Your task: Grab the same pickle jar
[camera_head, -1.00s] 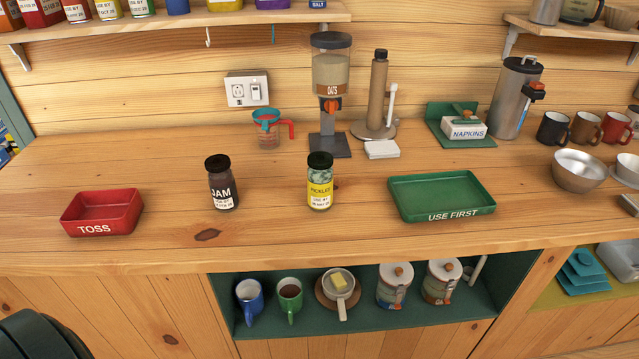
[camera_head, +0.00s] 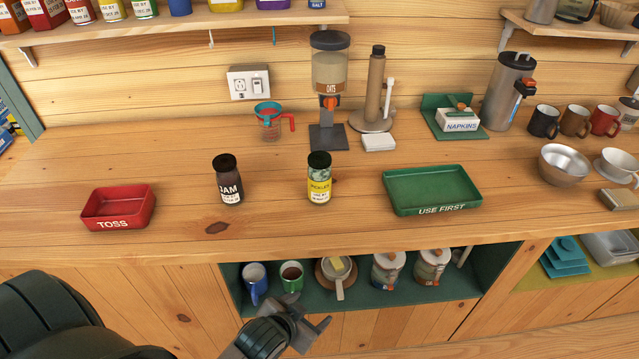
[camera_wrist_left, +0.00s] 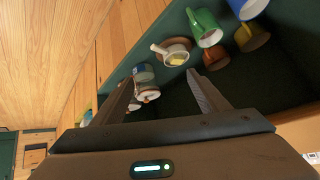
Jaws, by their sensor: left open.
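The pickle jar (camera_head: 319,179) stands upright on the wooden counter in the head view. It has a black lid and a yellow label reading PICKLES. My left gripper (camera_head: 322,331) is open and empty, below the counter's front edge and in front of the open shelf, lower than the jar and apart from it. In the left wrist view the two fingers of my left gripper (camera_wrist_left: 165,98) are spread, with the shelf's contents beyond them. The jar is not identifiable in the left wrist view. My right gripper is not in view.
A dark JAM jar (camera_head: 228,179) stands left of the pickle jar. A red TOSS tray (camera_head: 118,222) is at left and a green USE FIRST tray (camera_head: 433,209) at right. Behind are an oats dispenser (camera_head: 330,75) and a measuring cup (camera_head: 269,118). Mugs and canisters fill the shelf below.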

